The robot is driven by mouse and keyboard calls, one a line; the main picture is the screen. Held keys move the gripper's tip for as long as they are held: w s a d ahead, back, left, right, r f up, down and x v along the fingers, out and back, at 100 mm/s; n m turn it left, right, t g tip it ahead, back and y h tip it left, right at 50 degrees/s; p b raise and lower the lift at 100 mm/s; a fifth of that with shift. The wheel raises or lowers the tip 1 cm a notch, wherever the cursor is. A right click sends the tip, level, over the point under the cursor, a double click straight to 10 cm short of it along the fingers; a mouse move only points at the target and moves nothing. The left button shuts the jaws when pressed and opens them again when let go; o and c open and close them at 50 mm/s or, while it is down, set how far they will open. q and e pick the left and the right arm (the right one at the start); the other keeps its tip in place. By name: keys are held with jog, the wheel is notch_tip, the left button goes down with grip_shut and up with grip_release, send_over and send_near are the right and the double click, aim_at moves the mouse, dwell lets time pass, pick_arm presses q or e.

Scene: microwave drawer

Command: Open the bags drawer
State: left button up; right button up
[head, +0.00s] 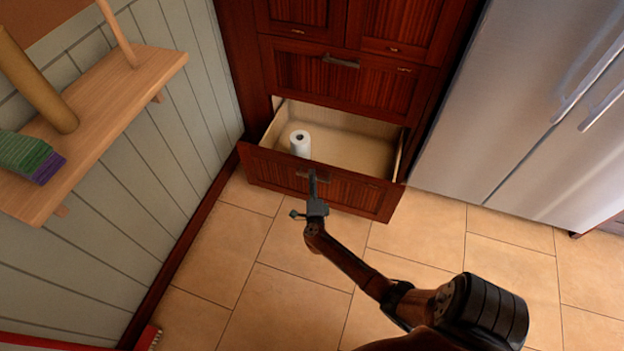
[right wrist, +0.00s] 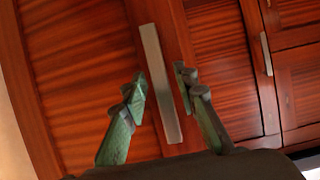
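The bottom drawer (head: 350,197) of the dark wooden cabinet is pulled out, and its pale inside shows from above. A white paper roll (head: 300,143) stands upright in it, near its left side. My right gripper (head: 313,178) is at the metal handle on this drawer's front. In the right wrist view the handle (right wrist: 160,85) lies between the two green fingers of my right gripper (right wrist: 160,92). The fingers are apart, with a gap visible on each side of the handle. No bags show in the drawer. My left gripper is not in view.
A shut drawer (head: 350,80) with its own handle is above the open one. A steel fridge (head: 510,110) stands at the right. A wooden shelf (head: 105,95) holds a green and purple sponge (head: 28,157) at the left. The tiled floor (head: 240,270) in front is clear.

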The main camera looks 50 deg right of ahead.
jog(key=v, duration=1.2)
dwell(0.6)
